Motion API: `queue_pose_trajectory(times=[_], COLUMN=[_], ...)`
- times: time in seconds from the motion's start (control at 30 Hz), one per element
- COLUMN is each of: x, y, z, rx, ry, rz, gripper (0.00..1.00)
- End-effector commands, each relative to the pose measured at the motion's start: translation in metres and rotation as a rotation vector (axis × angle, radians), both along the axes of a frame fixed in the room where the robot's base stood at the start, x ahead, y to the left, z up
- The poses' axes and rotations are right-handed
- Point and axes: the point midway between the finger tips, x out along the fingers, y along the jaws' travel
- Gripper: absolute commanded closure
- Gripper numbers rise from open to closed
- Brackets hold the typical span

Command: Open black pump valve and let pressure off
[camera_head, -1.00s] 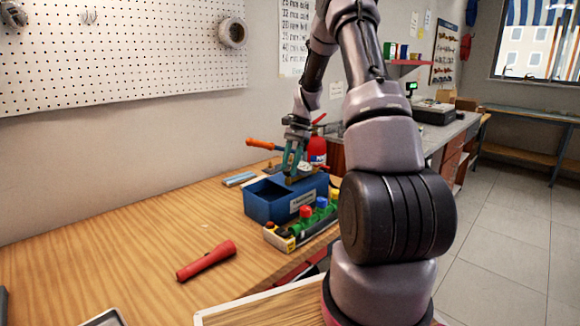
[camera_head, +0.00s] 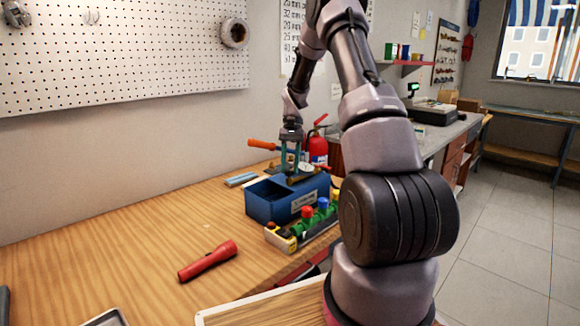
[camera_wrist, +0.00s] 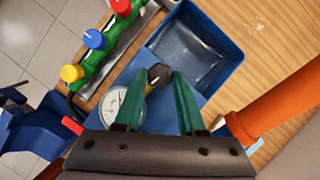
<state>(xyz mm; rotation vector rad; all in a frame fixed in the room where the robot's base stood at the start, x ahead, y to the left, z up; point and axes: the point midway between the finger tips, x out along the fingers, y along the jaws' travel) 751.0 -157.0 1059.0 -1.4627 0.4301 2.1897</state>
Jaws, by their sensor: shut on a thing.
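The blue pump box (camera_head: 268,211) stands on the wooden bench, and its open tank (camera_wrist: 195,50) is at the upper middle of the wrist view. The black pump valve (camera_wrist: 160,74) is a small round knob beside the tank. My gripper (camera_wrist: 159,72) has its teal fingers on either side of the knob, shut on it. In the head view my gripper (camera_head: 290,171) points down at the back of the pump, and the knob is hidden there. A round white pressure gauge (camera_wrist: 124,106) is left of the fingers, partly covered; its reading is unclear. The orange pump handle (camera_wrist: 285,105) is at right.
A green manifold with red, blue and yellow caps (camera_head: 308,213) stands close in front of the pump. A red flashlight (camera_head: 207,261) lies on the bench. A fire extinguisher (camera_head: 317,146) stands behind the pump. The bench's left side is mostly clear.

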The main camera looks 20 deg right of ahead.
Motion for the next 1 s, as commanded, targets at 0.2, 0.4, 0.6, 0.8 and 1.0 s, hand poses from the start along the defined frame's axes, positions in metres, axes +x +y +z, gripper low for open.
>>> queue_pose_trajectory(times=[0.2,0.4,0.6,0.8,1.0], x=[0.001,0.001,0.000,0.002,0.011], y=[0.000,0.000,0.000,-0.001,-0.007], z=[0.000,0.000,0.000,0.003,0.029], rx=[0.000,-0.001,0.000,-0.001,-0.002], ry=[-0.002,-0.002,-0.001,-0.002,-0.006], rz=[0.002,0.001,0.001,0.001,0.001], gripper=[1.00,0.42,0.31,0.31,0.31])
